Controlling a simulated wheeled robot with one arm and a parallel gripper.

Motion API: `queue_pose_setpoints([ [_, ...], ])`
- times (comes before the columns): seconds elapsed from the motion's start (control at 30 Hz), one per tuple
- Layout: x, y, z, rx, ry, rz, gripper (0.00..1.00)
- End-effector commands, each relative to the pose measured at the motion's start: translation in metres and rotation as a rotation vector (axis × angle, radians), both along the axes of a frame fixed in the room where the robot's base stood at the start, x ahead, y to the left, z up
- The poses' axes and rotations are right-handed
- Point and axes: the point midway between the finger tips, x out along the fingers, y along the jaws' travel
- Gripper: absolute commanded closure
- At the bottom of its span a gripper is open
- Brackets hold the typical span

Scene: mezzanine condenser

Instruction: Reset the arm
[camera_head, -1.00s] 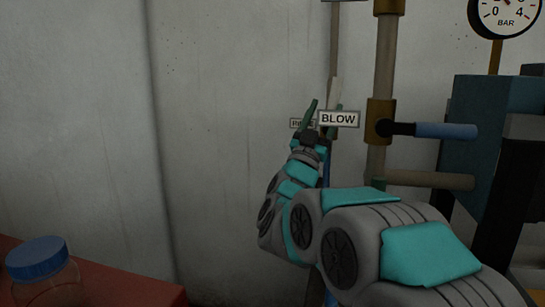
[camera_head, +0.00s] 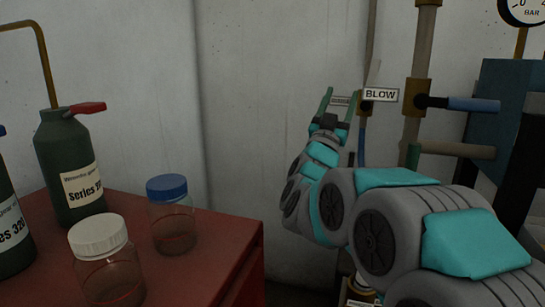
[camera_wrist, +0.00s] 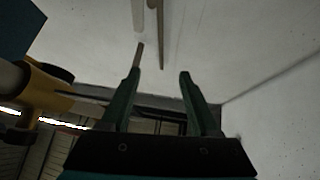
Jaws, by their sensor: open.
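My gripper (camera_head: 340,104) is open in the head view, raised in front of the pale wall. It is just left of the BLOW sign (camera_head: 381,95). In the wrist view my gripper (camera_wrist: 157,88) shows two dark green fingers spread apart, with nothing held between them. Thin pipes (camera_wrist: 158,30) show beyond the fingertips there. My arm reaches up from the lower right of the head view, bent at its joints.
A red cabinet (camera_head: 215,262) at lower left bears a blue-lidded jar (camera_head: 172,225), a white-lidded jar (camera_head: 105,262) and dark green bottles (camera_head: 66,158). A vertical pipe (camera_head: 418,60) with a blue-handled valve (camera_head: 472,104) stands right of my gripper.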

Motion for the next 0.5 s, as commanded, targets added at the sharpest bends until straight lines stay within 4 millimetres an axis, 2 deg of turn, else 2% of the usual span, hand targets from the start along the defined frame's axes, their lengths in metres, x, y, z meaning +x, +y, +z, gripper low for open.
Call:
queue_pose_setpoints([
  [0.27, 0.013, 0.018, -0.025, 0.011, 0.162, 0.137, 0.38],
  [0.37, 0.016, 0.028, -0.042, 0.016, 0.252, 0.203, 0.38],
  [0.5, 0.014, 0.047, -0.078, 0.029, 0.43, 0.32, 0.38],
])
